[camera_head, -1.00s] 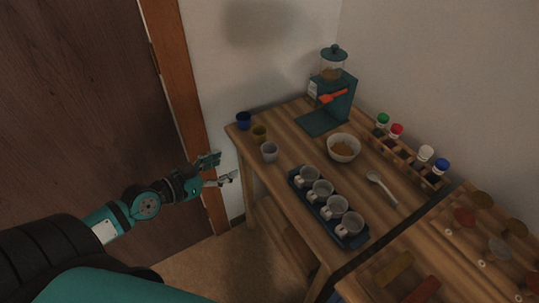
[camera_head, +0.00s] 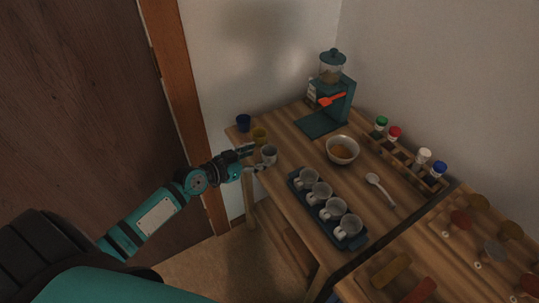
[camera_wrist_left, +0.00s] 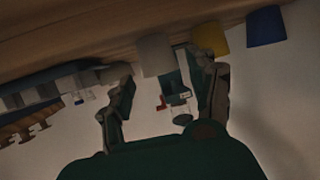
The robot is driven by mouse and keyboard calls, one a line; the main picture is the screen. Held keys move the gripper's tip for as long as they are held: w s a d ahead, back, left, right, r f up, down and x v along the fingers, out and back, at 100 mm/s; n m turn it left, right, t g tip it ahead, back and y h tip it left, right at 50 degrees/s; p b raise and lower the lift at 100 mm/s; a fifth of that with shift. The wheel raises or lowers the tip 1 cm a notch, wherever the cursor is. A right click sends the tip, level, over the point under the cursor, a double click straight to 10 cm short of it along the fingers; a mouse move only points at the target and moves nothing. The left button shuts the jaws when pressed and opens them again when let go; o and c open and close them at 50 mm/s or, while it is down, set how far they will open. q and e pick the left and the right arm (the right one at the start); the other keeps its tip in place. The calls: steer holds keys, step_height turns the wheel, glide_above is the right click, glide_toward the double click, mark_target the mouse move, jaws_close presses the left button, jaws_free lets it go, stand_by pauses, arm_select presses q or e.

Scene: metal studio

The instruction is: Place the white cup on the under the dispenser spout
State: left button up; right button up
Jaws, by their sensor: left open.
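The white cup (camera_head: 269,155) stands upright near the left edge of the wooden table. My left gripper (camera_head: 257,158) is open right at it. In the left wrist view, which is upside down, the cup (camera_wrist_left: 155,54) appears between the spread fingers (camera_wrist_left: 165,82). Whether a finger touches it I cannot tell. The teal dispenser (camera_head: 341,102), with a clear hopper and red lever, stands at the back corner. Its flat base (camera_head: 320,125) is empty. My right gripper is not in view.
A yellow cup (camera_head: 259,135) and a blue cup (camera_head: 243,123) stand close behind the white cup. A bowl (camera_head: 342,150), a spoon (camera_head: 380,188) and a tray (camera_head: 359,240) of several mugs are to the right. A rack (camera_head: 402,158) holds several capped jars.

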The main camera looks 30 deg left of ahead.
mark_target(275, 150)
arm_select(q)
steer(key=x, duration=0.3)
steer(key=p+x, duration=0.1)
steer(key=shift+w+d+r, duration=0.25)
steer(key=shift+w+d, duration=0.15)
steer(key=shift+w, duration=0.05)
steer(key=shift+w+f, duration=0.15)
steer(key=shift+w, duration=0.1)
steer(key=shift+c, duration=0.4)
steer(key=c, duration=0.6)
